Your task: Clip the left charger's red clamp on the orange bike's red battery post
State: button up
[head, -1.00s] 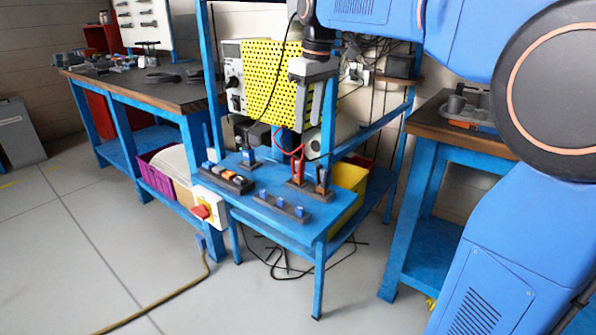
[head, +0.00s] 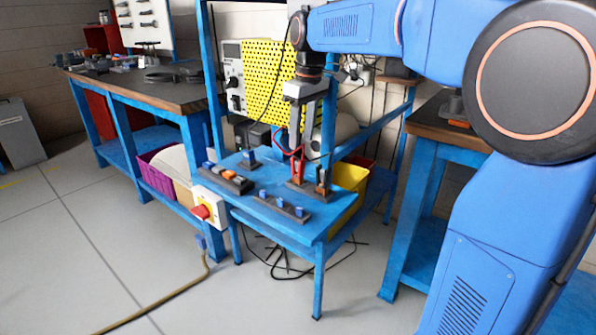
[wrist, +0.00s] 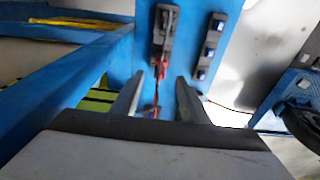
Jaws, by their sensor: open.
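A red clamp (head: 299,171) stands upright in a dark holder on the small blue table (head: 262,192), with a red cable looping from it. It also shows in the wrist view (wrist: 160,69), ahead of and roughly between my fingers. My gripper (head: 301,146) points down just above the clamp, with its fingers apart and nothing seen between them. Its two fingers also show in the wrist view (wrist: 158,92). A dark clamp (head: 322,181) stands just right of the red one. I cannot make out the orange bike or its red battery post, nor tell which unit is the left charger.
A yellow perforated panel (head: 268,80) stands behind the table beside a grey unit with knobs (head: 232,78). Dark racks with blue pieces (head: 284,206) lie on the table front. A blue frame post (head: 212,80) rises at its left. Open floor (head: 110,235) lies in front.

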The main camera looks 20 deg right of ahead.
aim_at(298, 169)
jog(key=f, duration=0.6)
jog(key=shift+w+a+f, duration=0.1)
jog(key=shift+w+a, duration=0.1)
jog(key=shift+w, duration=0.1)
jog(key=shift+f, duration=0.1)
jog(key=shift+w+a+f, duration=0.15)
jog(key=shift+f, duration=2.3)
jog(key=shift+c, duration=0.3)
grip_shut()
